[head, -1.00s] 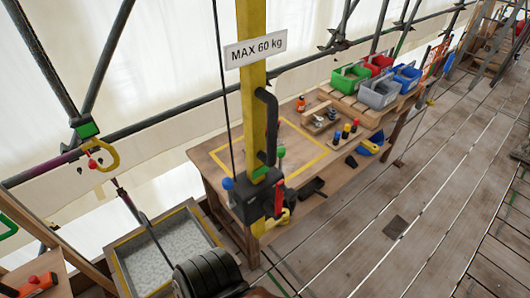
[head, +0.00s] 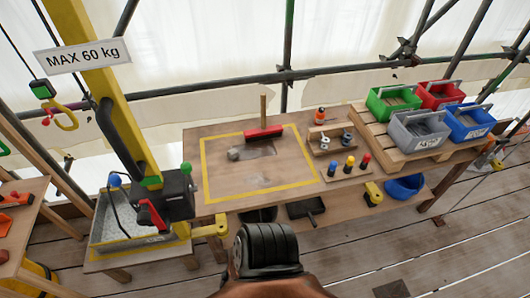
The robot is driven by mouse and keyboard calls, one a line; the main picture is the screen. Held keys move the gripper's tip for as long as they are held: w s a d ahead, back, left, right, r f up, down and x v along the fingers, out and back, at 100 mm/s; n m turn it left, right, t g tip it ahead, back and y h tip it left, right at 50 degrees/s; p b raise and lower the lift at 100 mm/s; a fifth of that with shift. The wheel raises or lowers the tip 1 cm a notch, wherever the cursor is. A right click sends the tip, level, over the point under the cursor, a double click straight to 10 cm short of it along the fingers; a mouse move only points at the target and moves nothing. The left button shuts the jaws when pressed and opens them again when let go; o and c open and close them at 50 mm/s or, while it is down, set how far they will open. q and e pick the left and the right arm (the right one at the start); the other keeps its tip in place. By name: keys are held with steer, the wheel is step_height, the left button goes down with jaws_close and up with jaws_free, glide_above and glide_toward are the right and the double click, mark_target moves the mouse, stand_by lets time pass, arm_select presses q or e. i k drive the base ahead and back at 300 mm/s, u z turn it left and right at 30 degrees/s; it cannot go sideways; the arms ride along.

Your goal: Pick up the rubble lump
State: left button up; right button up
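A small grey lump (head: 234,154), which looks like the rubble lump, lies on the wooden workbench (head: 194,141), inside the yellow outline near its back left part. Neither of my grippers can be made out in the head view.
A yellow hoist post (head: 92,62) with a lever box stands left of the bench, beside a tray of grey rubble (head: 108,226). Coloured bins, including a green one (head: 391,103), stand on a pallet at the right. The outlined area's front is mostly clear.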

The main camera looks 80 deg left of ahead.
mark_target(233, 154)
steer(key=i, duration=0.95)
steer(key=u, duration=4.15)
